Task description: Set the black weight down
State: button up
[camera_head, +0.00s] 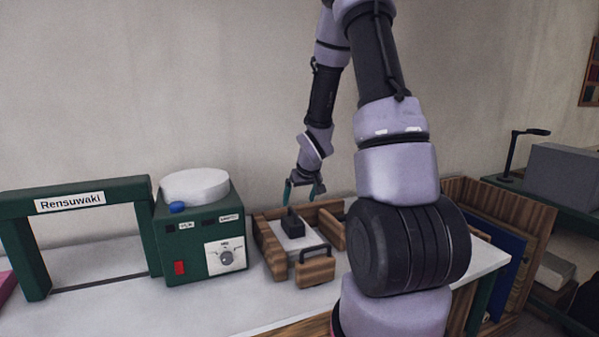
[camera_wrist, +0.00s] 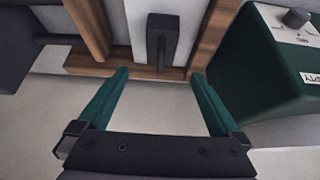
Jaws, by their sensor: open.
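The black weight (camera_head: 292,223) is a dark block with an upright part. It appears to rest on a pale surface inside a wooden frame (camera_head: 271,248) on the white table. My gripper (camera_head: 303,187) is above and just behind it, apart from it, with its teal fingers spread and nothing between them. In the wrist view the weight (camera_wrist: 162,30) shows beyond the fingertips, between two wooden strips. My gripper (camera_wrist: 160,74) is open and empty there too.
A green machine (camera_head: 205,235) with a white round top stands left of the frame, close by. A wooden piece with a black handle (camera_head: 315,268) is at the frame's front. A green arch (camera_head: 75,202) labelled Rensuwaki stands far left. The table front (camera_head: 190,318) is clear.

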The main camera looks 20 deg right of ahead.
jog(key=s+a+r+m, duration=0.15)
jog(key=s+r, duration=0.35)
jog(key=r, duration=0.5)
jog(key=s+a+r+m, duration=0.15)
jog(key=s+r, duration=0.25)
jog(key=r, duration=0.5)
jog(key=s+a+r+y, duration=0.1)
jog(key=s+a+r, duration=0.2)
jog(key=s+r, duration=0.2)
jog(key=s+a+r+m+t+y, duration=0.1)
jog(key=s+a+r, duration=0.3)
jog(key=s, duration=0.8)
jog(key=shift+s+a+r, duration=0.15)
jog(key=shift+a+r, duration=0.05)
jog(key=shift+r, duration=0.4)
